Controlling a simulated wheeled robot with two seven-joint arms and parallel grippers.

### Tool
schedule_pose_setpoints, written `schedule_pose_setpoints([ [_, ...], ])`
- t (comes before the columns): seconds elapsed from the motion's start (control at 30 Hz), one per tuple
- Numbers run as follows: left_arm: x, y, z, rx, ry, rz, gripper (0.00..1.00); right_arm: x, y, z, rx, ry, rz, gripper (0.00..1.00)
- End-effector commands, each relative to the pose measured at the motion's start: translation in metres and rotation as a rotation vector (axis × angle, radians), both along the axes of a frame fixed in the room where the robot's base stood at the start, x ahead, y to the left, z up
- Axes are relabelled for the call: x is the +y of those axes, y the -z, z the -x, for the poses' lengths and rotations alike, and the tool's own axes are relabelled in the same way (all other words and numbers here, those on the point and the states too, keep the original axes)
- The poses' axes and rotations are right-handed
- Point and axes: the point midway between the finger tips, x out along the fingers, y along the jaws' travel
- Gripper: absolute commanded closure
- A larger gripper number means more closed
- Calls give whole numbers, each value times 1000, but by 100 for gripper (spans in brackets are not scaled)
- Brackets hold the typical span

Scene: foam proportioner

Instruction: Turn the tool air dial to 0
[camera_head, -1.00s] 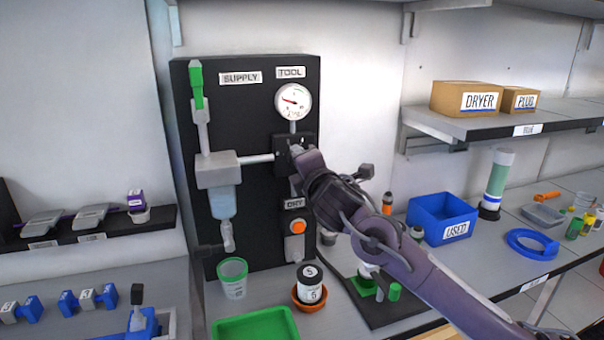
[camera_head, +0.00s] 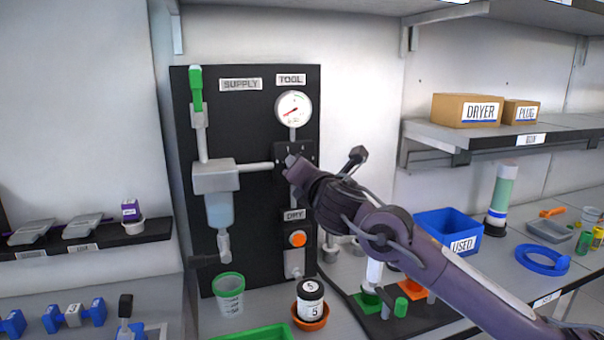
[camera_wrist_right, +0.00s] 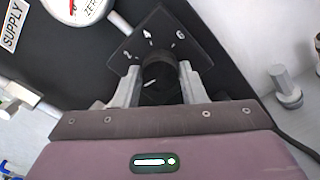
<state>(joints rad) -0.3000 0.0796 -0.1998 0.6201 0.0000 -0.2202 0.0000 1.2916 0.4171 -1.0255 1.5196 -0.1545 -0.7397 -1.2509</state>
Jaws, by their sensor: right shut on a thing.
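The tool air dial (camera_wrist_right: 158,72) is a black round knob on a dark plate (camera_wrist_right: 150,38) marked 2, 4 and 6. A pale line on the knob points left; the fingers hide other marks. My right gripper (camera_wrist_right: 160,84) is shut on the dial, one finger on each side. In the head view my right gripper (camera_head: 292,163) covers the dial under the TOOL label (camera_head: 291,79). The white gauge (camera_head: 293,109) above has its red needle pointing to the lower left. My left gripper is out of view.
The black panel also holds the SUPPLY label (camera_head: 240,84), a green-handled valve (camera_head: 196,88), a blue filter bowl (camera_head: 220,210) and an orange button (camera_head: 298,239). Below stand a green-rimmed cup (camera_head: 229,293) and a black-lidded jar (camera_head: 310,297). A blue USED bin (camera_head: 447,233) is to the right.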

Motion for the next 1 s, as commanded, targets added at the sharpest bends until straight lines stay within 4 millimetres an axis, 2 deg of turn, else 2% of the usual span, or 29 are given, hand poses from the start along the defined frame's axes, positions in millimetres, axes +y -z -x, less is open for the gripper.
schedule_pose_setpoints([
  [0.33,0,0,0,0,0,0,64,1,3,0,3,-1,9,86],
  [0.37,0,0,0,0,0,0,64,1,3,0,3,-1,9,60],
  [0.5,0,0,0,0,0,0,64,0,2,0,2,-1,7,42],
  [0.83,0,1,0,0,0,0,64,0,1,2,0,-1,4,41],
  [1.0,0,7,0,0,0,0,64,-7,3,20,0,-1,4,41],
])
